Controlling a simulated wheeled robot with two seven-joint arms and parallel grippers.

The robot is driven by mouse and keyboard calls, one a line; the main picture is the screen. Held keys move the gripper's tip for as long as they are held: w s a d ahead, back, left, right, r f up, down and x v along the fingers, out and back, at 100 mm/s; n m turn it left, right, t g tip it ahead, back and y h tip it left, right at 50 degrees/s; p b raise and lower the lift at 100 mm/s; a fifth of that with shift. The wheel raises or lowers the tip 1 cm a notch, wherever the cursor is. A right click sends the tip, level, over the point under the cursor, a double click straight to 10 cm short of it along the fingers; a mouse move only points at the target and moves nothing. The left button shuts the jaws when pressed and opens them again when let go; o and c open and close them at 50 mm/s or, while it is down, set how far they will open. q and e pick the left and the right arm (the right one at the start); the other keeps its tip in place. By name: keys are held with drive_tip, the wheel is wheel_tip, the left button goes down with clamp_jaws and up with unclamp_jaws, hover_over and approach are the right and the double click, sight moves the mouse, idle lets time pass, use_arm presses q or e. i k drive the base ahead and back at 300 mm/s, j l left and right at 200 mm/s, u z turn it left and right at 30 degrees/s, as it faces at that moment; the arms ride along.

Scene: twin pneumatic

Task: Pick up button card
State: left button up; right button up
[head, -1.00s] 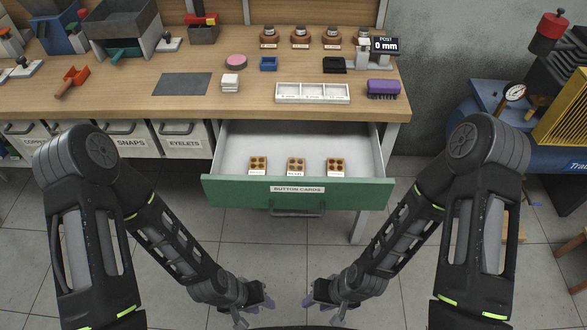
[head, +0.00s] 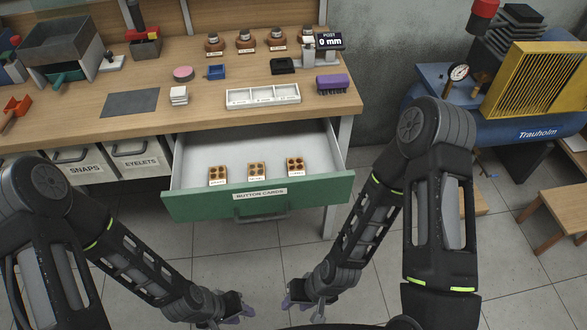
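Three small brown button cards stand in the open drawer (head: 203,207), which has a green front labelled BUTTON CARDS: a left card (head: 218,173), a middle card (head: 257,170) and a right card (head: 295,165). Each shows darker round buttons and a white label too small to read. My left gripper (head: 236,311) and my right gripper (head: 295,303) are both low in the view, in front of the drawer and apart from it. Their finger openings are too small and angled to read. No card is at either gripper.
A blue compressor (head: 520,130) and a wooden stool (head: 568,205) stand at right. Floor before the drawer is clear.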

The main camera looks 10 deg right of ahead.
sight(295, 166)
drive_tip(key=z, duration=1.95)
drive_tip(key=k+l, duration=0.1)
drive_tip(key=k, duration=0.5)
